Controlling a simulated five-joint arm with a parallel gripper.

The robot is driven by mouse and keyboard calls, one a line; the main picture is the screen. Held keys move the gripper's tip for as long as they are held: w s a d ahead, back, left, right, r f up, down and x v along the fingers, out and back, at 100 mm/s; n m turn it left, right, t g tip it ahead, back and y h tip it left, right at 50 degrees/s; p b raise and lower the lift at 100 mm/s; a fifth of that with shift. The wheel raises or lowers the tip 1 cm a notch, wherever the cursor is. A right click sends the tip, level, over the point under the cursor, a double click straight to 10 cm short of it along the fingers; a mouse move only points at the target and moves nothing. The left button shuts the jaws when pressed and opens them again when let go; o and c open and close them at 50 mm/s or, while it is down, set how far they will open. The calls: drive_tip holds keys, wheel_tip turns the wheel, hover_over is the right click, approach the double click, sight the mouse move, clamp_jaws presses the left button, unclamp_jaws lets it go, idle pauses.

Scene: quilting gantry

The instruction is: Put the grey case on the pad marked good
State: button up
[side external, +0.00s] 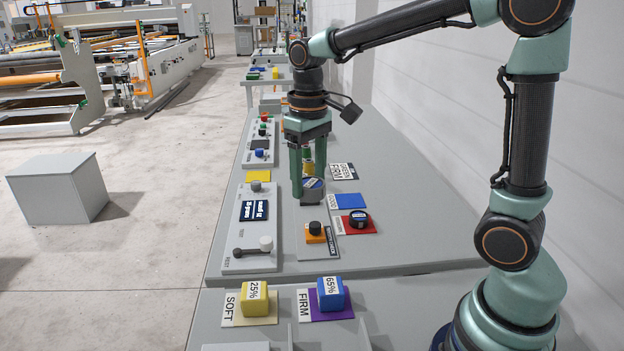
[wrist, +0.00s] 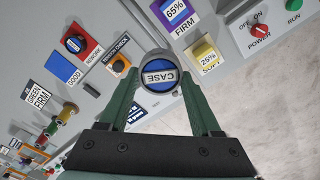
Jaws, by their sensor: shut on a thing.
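The grey case (side external: 312,196) is round, with a blue top and a white label. In the wrist view the case (wrist: 158,76) reads CASE and sits between both fingers. My gripper (side external: 309,178) is shut on it, above or at the far end of the grey strip with the orange block; I cannot tell its exact height. The pad marked good (side external: 350,201) is blue and looks empty, right of and a little nearer than the case. In the wrist view the good pad (wrist: 64,66) is at the left, with its GOOD label beside it.
A dark round piece (side external: 358,219) sits on the red rework pad (side external: 370,228), next to the good pad. An orange block with a black knob (side external: 315,230) stands nearby. Yellow (side external: 254,299) and blue (side external: 331,293) cubes lie in front. The bench right of the pads is clear.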

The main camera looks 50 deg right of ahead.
drive_tip(key=w+d+r+m, duration=0.1)
drive_tip(key=w+d+m, duration=0.1)
drive_tip(key=w+d, duration=0.3)
drive_tip(key=m, duration=0.9)
hover_over(311, 210)
drive_tip(key=shift+f, duration=1.25)
wheel_tip(311, 210, down, 20)
drive_tip(key=shift+r, duration=0.25)
drive_tip(key=shift+f, duration=0.3)
